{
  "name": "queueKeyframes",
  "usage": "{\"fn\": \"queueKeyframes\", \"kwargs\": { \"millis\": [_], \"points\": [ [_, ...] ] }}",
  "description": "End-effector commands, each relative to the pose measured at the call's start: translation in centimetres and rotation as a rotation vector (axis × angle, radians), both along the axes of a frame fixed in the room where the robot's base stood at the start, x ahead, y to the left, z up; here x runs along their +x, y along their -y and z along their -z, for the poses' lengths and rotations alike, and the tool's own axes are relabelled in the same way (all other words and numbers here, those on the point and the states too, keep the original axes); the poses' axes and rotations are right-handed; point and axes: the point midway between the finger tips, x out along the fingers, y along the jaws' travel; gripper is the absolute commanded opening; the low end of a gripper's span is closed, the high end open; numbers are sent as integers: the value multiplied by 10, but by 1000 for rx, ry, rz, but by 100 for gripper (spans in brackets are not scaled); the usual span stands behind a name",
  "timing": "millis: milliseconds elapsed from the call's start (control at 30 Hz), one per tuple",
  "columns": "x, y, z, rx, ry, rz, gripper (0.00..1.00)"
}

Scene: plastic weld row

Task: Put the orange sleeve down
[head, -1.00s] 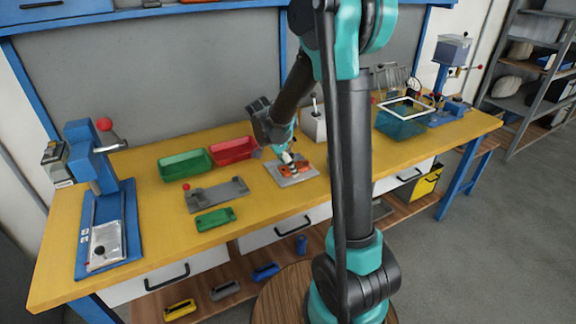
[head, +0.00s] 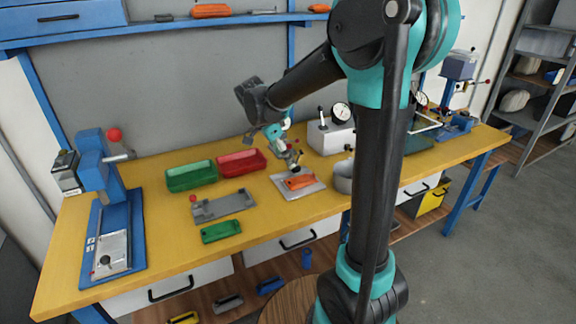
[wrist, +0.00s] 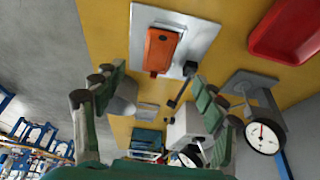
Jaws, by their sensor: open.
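The orange sleeve (head: 299,181) lies on a flat grey plate (head: 282,189) on the yellow bench. In the wrist view the sleeve (wrist: 161,49) rests on the pale plate (wrist: 200,40), beyond my fingertips. My gripper (head: 291,160) is above the plate, open and empty, apart from the sleeve. In the wrist view its two green fingers (wrist: 147,100) stand wide apart with nothing between them.
A red bin (head: 241,162) and a green bin (head: 191,176) stand behind a grey fixture (head: 224,205). A green part (head: 221,232) lies in front. A grey bowl (head: 343,178) and a white gauge box (head: 331,137) are close on the right. A blue press (head: 102,190) stands at left.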

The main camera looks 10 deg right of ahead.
Motion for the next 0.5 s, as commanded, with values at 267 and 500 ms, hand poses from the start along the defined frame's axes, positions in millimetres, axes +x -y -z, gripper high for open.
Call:
{"fn": "queueKeyframes", "kwargs": {
  "millis": [267,500],
  "points": [
    [-22,15,3,29,-33,-119,72],
    [-95,58,47,100,-86,-560,72]
  ]
}}
